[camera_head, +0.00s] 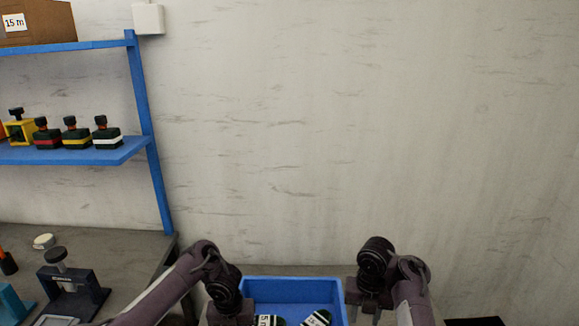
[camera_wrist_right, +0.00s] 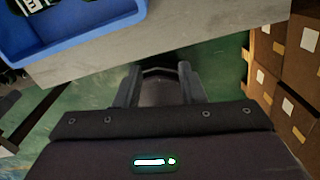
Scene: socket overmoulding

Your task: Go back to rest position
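My right gripper (camera_head: 367,312) hangs at the right side of the blue bin in the head view, fingers pointing down. In the right wrist view its two fingers (camera_wrist_right: 158,88) stand apart with nothing between them, over the green floor. My left gripper (camera_head: 232,318) is at the left side of the bin; its fingers are cut off by the bottom edge, so its opening is hidden.
A blue bin (camera_head: 290,283) holding dark labelled items (camera_head: 317,319) lies between the arms. A dark bench (camera_head: 110,245) with a clamp-like device (camera_head: 72,285) is at left, below a blue shelf (camera_head: 75,152). Cardboard boxes (camera_wrist_right: 285,75) stand at right in the wrist view.

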